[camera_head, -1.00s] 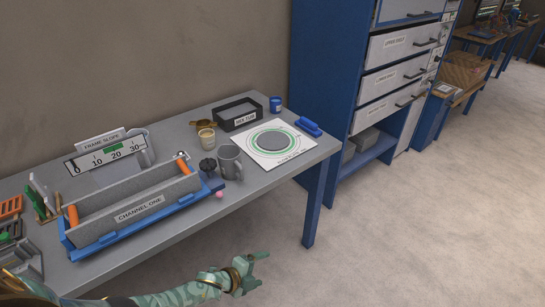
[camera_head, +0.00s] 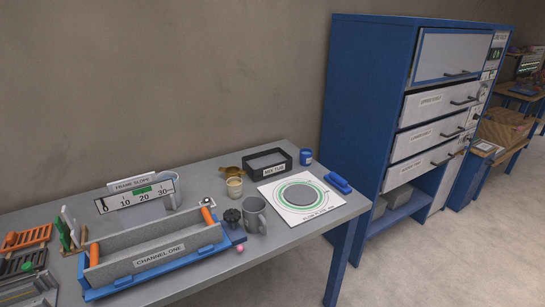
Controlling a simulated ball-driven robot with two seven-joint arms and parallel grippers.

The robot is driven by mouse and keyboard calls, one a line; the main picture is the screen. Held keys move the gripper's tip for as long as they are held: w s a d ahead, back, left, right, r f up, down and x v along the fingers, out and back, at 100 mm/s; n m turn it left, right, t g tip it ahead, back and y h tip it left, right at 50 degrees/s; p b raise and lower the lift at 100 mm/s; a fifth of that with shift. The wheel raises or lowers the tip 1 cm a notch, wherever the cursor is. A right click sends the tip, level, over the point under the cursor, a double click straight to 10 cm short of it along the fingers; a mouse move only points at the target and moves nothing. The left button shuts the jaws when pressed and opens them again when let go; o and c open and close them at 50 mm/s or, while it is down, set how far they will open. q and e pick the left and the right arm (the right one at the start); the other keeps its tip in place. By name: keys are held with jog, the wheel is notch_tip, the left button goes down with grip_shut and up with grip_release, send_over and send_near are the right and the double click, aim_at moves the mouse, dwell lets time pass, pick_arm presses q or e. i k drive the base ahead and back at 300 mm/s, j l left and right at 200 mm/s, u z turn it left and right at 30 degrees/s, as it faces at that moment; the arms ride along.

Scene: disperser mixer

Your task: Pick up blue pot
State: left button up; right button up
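A small blue pot (camera_head: 306,156) with a light label stands at the back right of the grey table (camera_head: 225,263), close to the wall. It is upright, just right of the black mix tub tray (camera_head: 266,164) and behind the white slab with the round disc (camera_head: 300,194). Nothing hides it. Neither of my grippers shows in the current head view, and nothing is holding the pot.
A grey mug (camera_head: 255,214), a cream cup (camera_head: 234,187) and a dark knob (camera_head: 232,217) stand left of the slab. A blue block (camera_head: 339,183) lies right of it. A blue cabinet (camera_head: 370,90) rises at the right.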

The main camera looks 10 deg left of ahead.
aim_at(306, 157)
jog(key=i+l+u, duration=0.5)
jog(key=l, duration=0.25)
jog(key=i+l+u, duration=0.25)
jog(key=l, duration=0.2)
